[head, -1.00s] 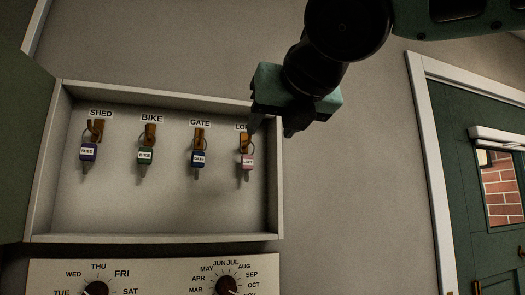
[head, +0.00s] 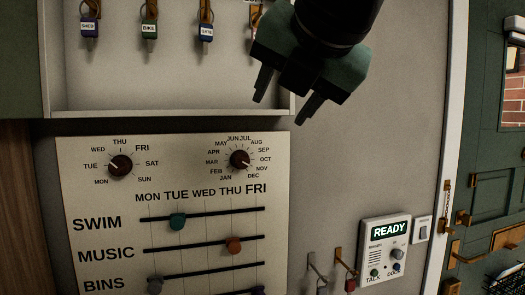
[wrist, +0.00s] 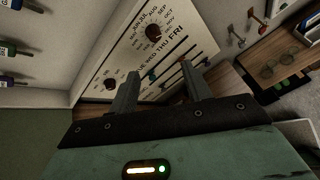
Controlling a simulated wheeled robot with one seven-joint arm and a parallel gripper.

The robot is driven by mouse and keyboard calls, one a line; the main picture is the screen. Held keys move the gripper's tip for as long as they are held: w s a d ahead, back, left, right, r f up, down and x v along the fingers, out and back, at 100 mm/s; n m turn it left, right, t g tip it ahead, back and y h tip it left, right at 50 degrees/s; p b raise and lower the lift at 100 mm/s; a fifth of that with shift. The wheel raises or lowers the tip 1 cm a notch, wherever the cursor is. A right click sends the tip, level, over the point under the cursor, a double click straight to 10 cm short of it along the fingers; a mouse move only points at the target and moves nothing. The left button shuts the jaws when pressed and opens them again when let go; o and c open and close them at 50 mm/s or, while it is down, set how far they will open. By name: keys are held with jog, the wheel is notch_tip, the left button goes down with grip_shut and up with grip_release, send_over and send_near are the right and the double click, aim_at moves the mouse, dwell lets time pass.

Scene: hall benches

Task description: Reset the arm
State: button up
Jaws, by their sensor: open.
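My gripper (head: 285,105) hangs from the top of the head view, in front of the lower right corner of the key cabinet (head: 170,112). Its two dark fingers are apart and point down, with nothing between them. In the wrist view my gripper (wrist: 159,92) also shows open and empty, with the dial board (wrist: 150,45) beyond the fingers. My arm comes in from above, and its upper links are outside the head view.
The dial board (head: 100,215) below the cabinet has two knobs and several sliders. Bare wall (head: 375,150) lies right of my gripper.

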jog(key=s+d+f+m+g+h+b, duration=0.1)
jog(key=s+d+f+m+g, duration=0.15)
jog(key=f+m, duration=0.7)
jog(key=s+d+f+m+g+h+b, duration=0.1)
jog(key=s+f+m+g+b, duration=0.15)
jog(key=f, duration=1.35)
jog(key=s+d+f+m+g, duration=0.3)
jog(key=s+d+f+m, duration=0.1)
jog(key=f, duration=0.4)
jog(key=s+d+f+m+g+h+b, duration=0.1)
jog(key=s+d+f+m+g, duration=0.1)
jog(key=s+f+m, duration=0.5)
jog(key=shift+d+f+m+g, duration=0.45)
jog(key=shift+d+m, duration=0.4)
jog(key=shift+m, duration=0.25)
